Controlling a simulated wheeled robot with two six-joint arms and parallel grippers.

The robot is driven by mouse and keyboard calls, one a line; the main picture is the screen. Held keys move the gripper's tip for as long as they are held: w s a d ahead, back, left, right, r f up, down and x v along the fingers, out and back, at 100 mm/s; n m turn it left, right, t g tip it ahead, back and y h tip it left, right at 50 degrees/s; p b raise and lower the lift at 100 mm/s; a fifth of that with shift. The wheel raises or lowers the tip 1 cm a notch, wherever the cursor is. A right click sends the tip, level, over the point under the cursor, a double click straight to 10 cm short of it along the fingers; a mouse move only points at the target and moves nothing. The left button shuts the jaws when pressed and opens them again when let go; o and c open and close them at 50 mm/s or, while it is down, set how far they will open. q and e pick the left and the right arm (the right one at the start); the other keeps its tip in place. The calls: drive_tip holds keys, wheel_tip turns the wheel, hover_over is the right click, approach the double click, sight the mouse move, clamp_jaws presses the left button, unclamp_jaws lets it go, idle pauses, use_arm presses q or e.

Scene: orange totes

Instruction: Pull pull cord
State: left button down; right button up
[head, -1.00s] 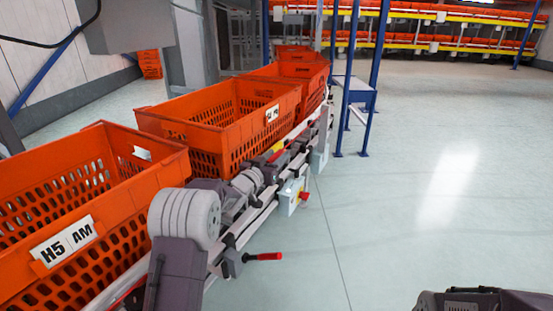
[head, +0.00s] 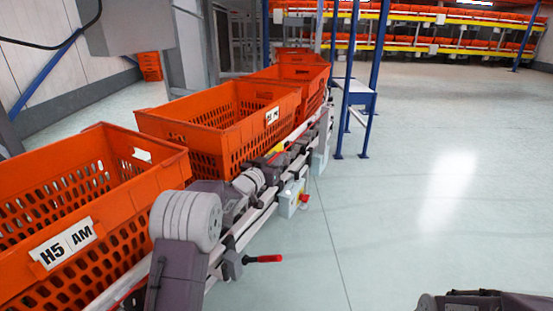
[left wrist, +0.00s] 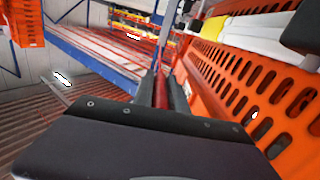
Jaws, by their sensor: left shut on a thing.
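In the left wrist view my left gripper (left wrist: 162,104) has its two dark fingers closed around a thin red piece (left wrist: 160,88), which looks like the pull cord. Most of it is hidden between the fingers. In the head view my left arm reaches forward along the conveyor's side. Its gripper is small there, among the conveyor parts, and the cord cannot be made out clearly. My right gripper is out of view; only a dark part of my right arm shows at the bottom right.
Orange totes (head: 60,276) stand in a row on the conveyor (head: 250,222), left of my arm. A light box with a red button (head: 304,199) and a red-tipped lever (head: 265,258) stick out from its side. Blue posts (head: 374,70) stand farther ahead. The floor (head: 450,220) to the right is clear.

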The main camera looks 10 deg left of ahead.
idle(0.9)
